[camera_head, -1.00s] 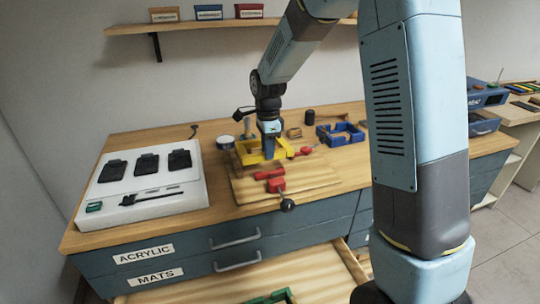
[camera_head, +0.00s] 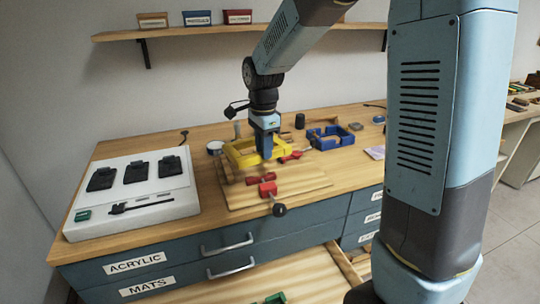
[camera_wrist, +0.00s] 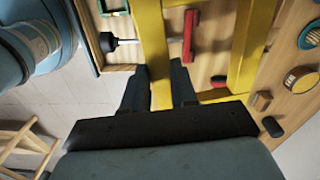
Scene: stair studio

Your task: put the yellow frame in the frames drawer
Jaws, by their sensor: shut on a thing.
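The yellow frame (camera_head: 240,157) is in my gripper (camera_head: 265,152), above the back of the wooden work board on the bench. In the wrist view, the fingers of my gripper (camera_wrist: 160,88) are shut on one yellow bar (camera_wrist: 155,45), and another yellow side shows to the right. A drawer (camera_head: 270,268) stands pulled out below the bench front, with a green frame (camera_head: 275,298) partly showing in it. The open drawer's label is not visible. The closed drawers above read ACRYLIC (camera_head: 136,261) and MATS (camera_head: 139,286).
The board (camera_head: 300,181) carries red clamps (camera_head: 267,188). A blue frame (camera_head: 330,137) and small items stand at the back right. A white tray (camera_head: 135,215) with black pieces fills the left. A shelf (camera_head: 170,32) with labelled boxes is above.

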